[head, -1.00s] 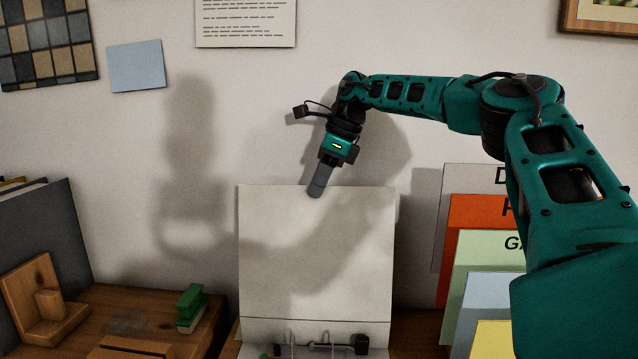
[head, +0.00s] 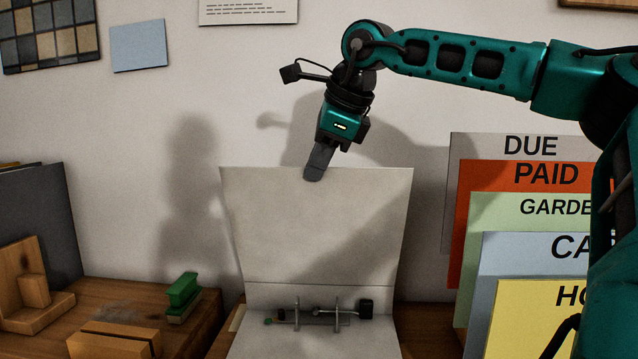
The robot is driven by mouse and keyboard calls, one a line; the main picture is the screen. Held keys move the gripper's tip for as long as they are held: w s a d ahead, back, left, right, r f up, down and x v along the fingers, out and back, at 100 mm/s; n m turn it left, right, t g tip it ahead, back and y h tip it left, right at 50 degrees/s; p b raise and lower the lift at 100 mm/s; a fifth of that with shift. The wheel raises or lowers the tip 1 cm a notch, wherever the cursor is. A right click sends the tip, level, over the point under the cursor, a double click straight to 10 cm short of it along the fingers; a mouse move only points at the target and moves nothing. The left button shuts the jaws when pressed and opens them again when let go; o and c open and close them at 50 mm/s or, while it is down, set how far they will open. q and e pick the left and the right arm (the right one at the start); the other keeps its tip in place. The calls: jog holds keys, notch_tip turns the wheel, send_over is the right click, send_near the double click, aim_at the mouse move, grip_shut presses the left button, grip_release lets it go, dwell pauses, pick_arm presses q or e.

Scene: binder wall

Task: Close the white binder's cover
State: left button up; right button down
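The white binder (head: 316,225) lies open in the middle, its cover standing up and leaning a little toward me. Its ring mechanism (head: 318,312) shows at the bottom, with two rings. My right gripper (head: 314,172) points down at the cover's top edge, near the middle. Its fingertip overlaps that edge in the picture; I cannot tell whether it touches. The fingers show as one dark grey shape, so their opening is hidden. My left gripper is not in the head view.
Labelled folders (head: 520,205) stand to the right of the binder. A green stapler-like object (head: 183,297) and wooden blocks (head: 35,290) are on the wooden surface at the left. Dark binders (head: 40,220) stand at the far left. The wall is behind.

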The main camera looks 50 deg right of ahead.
jog(key=s+a+f+t+h+b, duration=0.1)
jog(key=s+a+b, duration=0.3)
jog(key=a, duration=0.1)
jog(key=shift+s+a+f+b, duration=0.15)
jog(key=shift+s+a+b, duration=0.1)
jog(key=shift+b, duration=0.05)
jog(key=c, duration=1.2)
grip_release()
jog(key=p+v, duration=0.3)
jog(key=v, duration=1)
jog(key=shift+s, duration=0.1)
jog(key=shift+f, duration=0.1)
